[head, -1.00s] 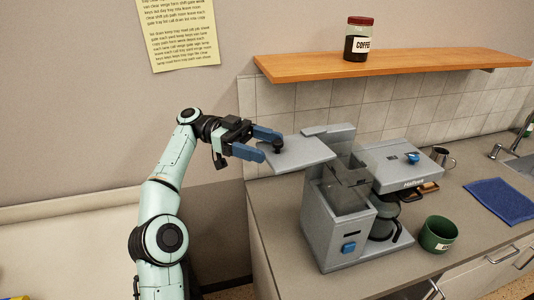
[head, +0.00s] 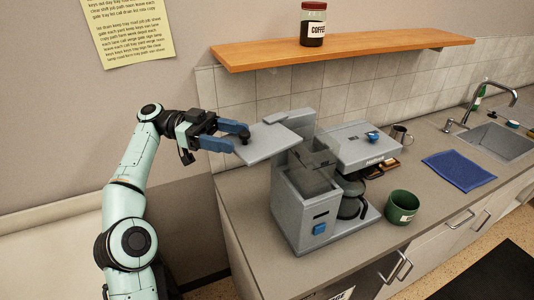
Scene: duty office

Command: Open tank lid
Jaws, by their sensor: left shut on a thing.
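The grey coffee machine (head: 297,214) stands on the counter, with its clear water tank (head: 312,158) uncovered at the top. The tank lid (head: 268,146) is a flat grey plate swung out to the left of the tank, raised above the counter. My left gripper (head: 242,138) is at the lid's left part, with its blue fingers shut on the dark knob (head: 245,133) on top of it. The fingers partly hide the knob. My right gripper is not in view.
A glass pot (head: 352,203) sits in the machine. A wooden shelf (head: 350,50) with a coffee jar (head: 313,25) hangs above. The counter's front right is clear.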

